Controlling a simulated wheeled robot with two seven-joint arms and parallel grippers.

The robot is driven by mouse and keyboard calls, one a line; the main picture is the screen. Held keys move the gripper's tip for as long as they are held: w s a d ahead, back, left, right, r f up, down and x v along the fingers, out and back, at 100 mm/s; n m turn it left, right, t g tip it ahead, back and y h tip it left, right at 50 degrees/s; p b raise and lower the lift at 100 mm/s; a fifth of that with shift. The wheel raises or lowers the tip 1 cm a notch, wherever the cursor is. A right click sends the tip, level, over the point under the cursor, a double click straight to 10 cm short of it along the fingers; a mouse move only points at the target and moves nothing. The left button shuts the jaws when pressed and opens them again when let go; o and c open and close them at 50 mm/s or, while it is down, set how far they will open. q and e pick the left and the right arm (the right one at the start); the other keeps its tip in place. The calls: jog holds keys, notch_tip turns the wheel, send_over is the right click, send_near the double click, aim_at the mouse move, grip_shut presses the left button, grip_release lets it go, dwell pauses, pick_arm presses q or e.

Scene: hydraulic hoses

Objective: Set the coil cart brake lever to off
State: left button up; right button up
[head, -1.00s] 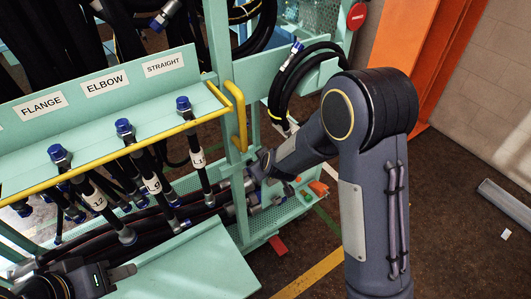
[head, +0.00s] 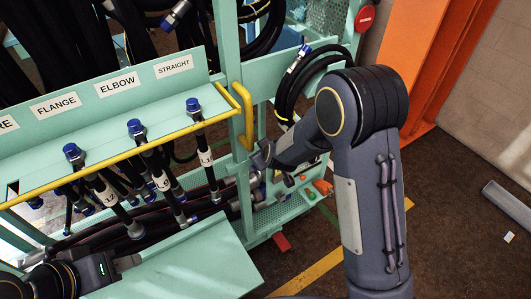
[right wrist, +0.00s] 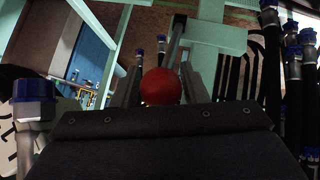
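The red ball knob of a lever (right wrist: 160,87) shows in the middle of the right wrist view. A grey shaft runs up behind it. My right gripper (right wrist: 163,75) has a finger on each side of the knob; whether they touch it is unclear. In the head view, my right gripper (head: 262,156) is beside the post of the green coil cart (head: 220,258), and the lever is not clearly visible there. My left gripper (head: 128,263) is at the lower left, over the cart's lower shelf, with its opening unclear.
Blue-capped hoses (head: 137,130) hang along the rack behind a yellow rail (head: 110,165). A yellow handle (head: 244,115) is on the cart post. Black coiled hose (head: 285,95) hangs near my right arm. An orange column (head: 425,70) stands at the right; floor there is mostly clear.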

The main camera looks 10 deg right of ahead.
jog(key=shift+o, duration=1.2)
jog(key=shift+s+f, duration=0.1)
jog(key=v, duration=0.7)
jog(key=shift+s+r, duration=0.3)
jog(key=shift+d, duration=0.1)
